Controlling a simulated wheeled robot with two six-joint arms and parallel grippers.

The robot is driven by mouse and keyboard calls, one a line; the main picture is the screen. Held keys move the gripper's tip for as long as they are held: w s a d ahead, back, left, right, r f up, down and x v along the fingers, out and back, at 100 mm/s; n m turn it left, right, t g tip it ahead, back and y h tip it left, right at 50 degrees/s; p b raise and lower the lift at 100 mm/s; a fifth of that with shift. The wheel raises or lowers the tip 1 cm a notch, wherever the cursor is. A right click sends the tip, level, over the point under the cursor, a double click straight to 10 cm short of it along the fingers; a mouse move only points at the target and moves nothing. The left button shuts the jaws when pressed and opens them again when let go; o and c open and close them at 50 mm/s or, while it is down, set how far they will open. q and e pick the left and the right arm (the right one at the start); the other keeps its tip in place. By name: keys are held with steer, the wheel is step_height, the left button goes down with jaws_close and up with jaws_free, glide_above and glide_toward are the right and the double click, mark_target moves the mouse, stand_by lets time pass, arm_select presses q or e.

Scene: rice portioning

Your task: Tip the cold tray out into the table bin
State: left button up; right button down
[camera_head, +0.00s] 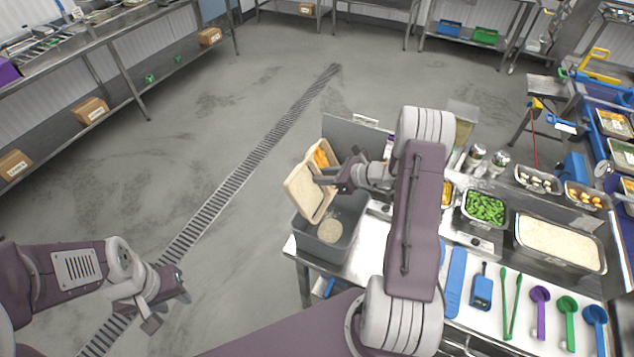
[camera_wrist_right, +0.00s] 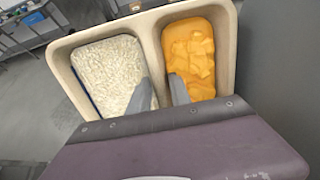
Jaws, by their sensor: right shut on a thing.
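A beige two-compartment tray (camera_head: 303,192) is held tilted over the grey table bin (camera_head: 352,222). In the right wrist view the tray (camera_wrist_right: 62,50) has white rice (camera_wrist_right: 108,68) in the left compartment and orange chunks (camera_wrist_right: 190,52) in the right one. My right gripper (camera_head: 328,182) is shut on the tray; in the wrist view its fingers (camera_wrist_right: 165,92) reach to the wall between the compartments. A pale patch of rice (camera_head: 330,231) shows in the bin. My left gripper (camera_head: 160,302) is off to the left over the floor, away from the tray; its jaw opening is unclear.
The steel table (camera_head: 300,252) holds a pan of green vegetables (camera_head: 485,207) and a large rice pan (camera_head: 560,243) on the right. Several scoops and tools, such as a purple scoop (camera_head: 540,310), lie along its front. The floor left of the bin is clear.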

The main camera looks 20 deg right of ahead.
steer(key=shift+s+d+r+t+y+b, duration=0.15)
steer(key=shift+s+d+t+y+b, duration=0.3)
steer(key=shift+b, duration=0.65)
steer(key=shift+s+d+r+t+y+b, duration=0.1)
steer(key=shift+s+t+y+b, duration=0.3)
steer(key=shift+b, duration=0.65)
steer(key=t+b, duration=0.1)
steer(key=s+d+y+b, duration=0.1)
steer(key=b, duration=0.1)
steer(key=shift+r+t, duration=0.2)
steer(key=shift+t, duration=0.15)
steer(key=shift+s+d+r+t+y+b, duration=0.1)
steer(key=shift+s+d+t+y+b, duration=0.25)
steer(key=shift+b, duration=0.5)
steer(key=shift+r+t+y+b, duration=0.25)
steer(key=shift+y+b, duration=0.05)
steer(key=shift+b, duration=0.1)
steer(key=shift+r+p, duration=0.2)
steer(key=shift+p, duration=0.1)
step_height(320, 180, up, 6)
steer(key=g+h+p, duration=0.5)
steer(key=g+p, duration=0.2)
steer(key=p, duration=0.4)
steer(key=g+h+p, duration=0.6)
steer(key=g+p, duration=0.1)
steer(key=p, duration=0.4)
steer(key=shift+f+h, duration=0.2)
steer(key=shift+h, duration=0.1)
